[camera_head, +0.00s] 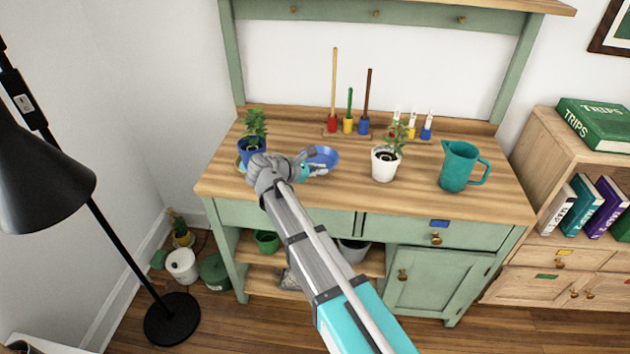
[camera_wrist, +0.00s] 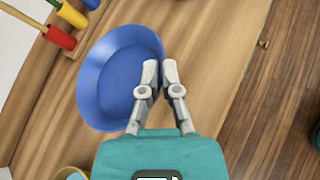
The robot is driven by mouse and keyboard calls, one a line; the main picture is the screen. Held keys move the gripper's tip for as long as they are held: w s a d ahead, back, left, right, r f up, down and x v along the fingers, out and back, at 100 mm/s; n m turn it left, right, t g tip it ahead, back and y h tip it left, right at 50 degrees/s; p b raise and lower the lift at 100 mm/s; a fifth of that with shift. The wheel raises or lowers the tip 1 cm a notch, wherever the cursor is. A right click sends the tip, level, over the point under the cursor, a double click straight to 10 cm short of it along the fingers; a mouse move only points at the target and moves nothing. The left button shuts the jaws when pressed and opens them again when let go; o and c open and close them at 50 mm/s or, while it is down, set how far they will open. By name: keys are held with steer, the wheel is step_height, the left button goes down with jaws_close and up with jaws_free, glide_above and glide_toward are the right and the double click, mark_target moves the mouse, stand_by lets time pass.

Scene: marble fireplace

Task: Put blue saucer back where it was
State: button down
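The blue saucer (camera_head: 324,156) is at the worktop of the green potting bench, left of the white pot. In the wrist view the saucer (camera_wrist: 112,80) fills the upper left. My gripper (camera_head: 306,165) is at the saucer's left side in the head view. In the wrist view my gripper's fingers (camera_wrist: 160,68) are close together with the saucer's rim between them, one finger over the inside and one outside. I cannot tell whether the saucer touches the worktop.
A plant in a blue pot (camera_head: 250,150) stands left of my gripper. A white pot (camera_head: 384,164) with a plant and a teal jug (camera_head: 459,166) stand to the right. Upright coloured tools (camera_head: 348,124) stand behind. Bare worktop (camera_head: 325,195) shows in front.

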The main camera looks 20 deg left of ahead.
mark_target(319, 186)
steer(key=shift+w+a+f+b, duration=0.35)
steer(key=shift+f+b, duration=0.3)
steer(key=shift+b, duration=0.05)
steer(key=shift+f+b, duration=1.35)
steer(key=shift+f, duration=0.15)
steer(key=c, duration=0.8)
jaws_free()
steer(key=shift+r, duration=0.25)
steer(key=p+v, duration=0.4)
steer(key=v, duration=0.8)
steer(key=shift+p, duration=0.4)
